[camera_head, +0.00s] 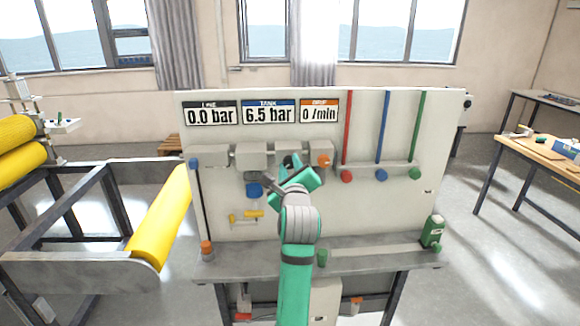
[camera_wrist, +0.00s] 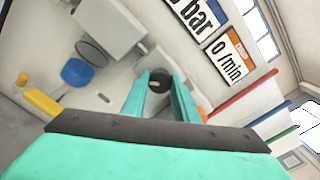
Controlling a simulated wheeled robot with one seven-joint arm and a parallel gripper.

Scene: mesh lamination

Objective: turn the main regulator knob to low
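The main regulator knob appears to be the small dark round knob (camera_wrist: 160,79) with a pale mark, seen in the wrist view. My gripper (camera_wrist: 160,88) has its two green fingers apart, one on each side of the knob in the picture. I cannot tell whether they touch it. In the head view my gripper (camera_head: 290,164) is at the middle of the white panel (camera_head: 390,215) and mostly hides the knob. The panel's displays read 0.0 bar on the line display (camera_head: 210,115), 6.5 bar on the tank display (camera_head: 269,114) and 0 /min on the orange-topped display (camera_head: 319,111).
A blue round part (camera_head: 254,190) and yellow handles (camera_head: 247,215) sit left of my gripper. An orange part (camera_head: 324,160) is close on its right. Red (camera_head: 346,176), blue (camera_head: 381,175) and green (camera_head: 415,174) ends hang further right. A grey shelf (camera_head: 375,248) runs below.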

